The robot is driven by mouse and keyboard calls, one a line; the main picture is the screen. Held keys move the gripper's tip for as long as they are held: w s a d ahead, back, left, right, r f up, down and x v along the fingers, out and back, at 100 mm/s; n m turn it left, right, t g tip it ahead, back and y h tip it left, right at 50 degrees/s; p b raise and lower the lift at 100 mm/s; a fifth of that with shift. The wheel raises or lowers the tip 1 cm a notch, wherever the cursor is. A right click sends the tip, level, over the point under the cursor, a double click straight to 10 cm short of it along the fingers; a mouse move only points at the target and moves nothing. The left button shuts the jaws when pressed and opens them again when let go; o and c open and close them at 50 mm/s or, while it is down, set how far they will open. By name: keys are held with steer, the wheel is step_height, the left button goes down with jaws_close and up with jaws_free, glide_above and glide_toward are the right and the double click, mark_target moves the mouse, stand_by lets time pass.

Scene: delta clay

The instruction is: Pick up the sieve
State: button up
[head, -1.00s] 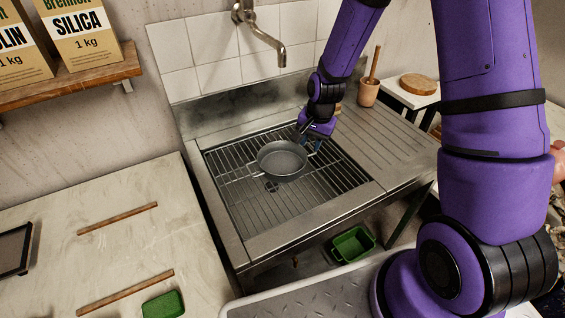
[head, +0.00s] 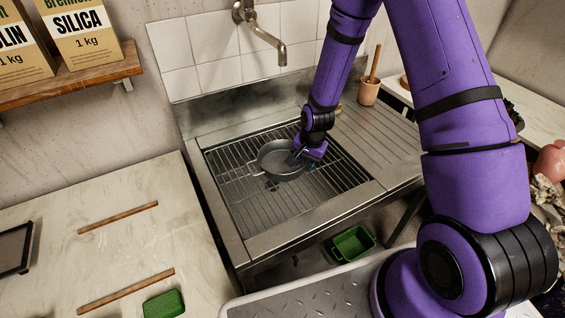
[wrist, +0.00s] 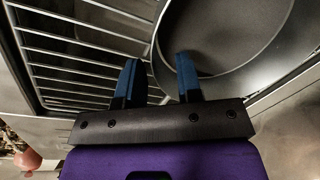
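The sieve (head: 268,165), a round grey pan-like vessel with small side handles, rests on the bars of the sink grate (head: 330,185). My gripper (head: 297,158) is low at the sieve's right side and hides part of its rim. In the wrist view, my gripper (wrist: 158,68) is open, with its two blue fingers apart. The sieve (wrist: 225,35) fills the upper right of that view. Its wall passes between the fingers, one finger outside it and the other over its inside. Whether either finger touches the wall is unclear.
A wall tap (head: 262,30) hangs above the back of the sink. A ribbed steel drainboard (head: 385,135) with a pot holding a stick (head: 369,90) lies to the right. A pale worktop (head: 110,240) is at left, and a green bin (head: 353,243) sits below.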

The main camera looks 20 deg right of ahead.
steer(key=shift+a+f, duration=0.1)
steer(key=shift+f, duration=0.6)
jaws_close()
steer(key=shift+w+r, duration=0.1)
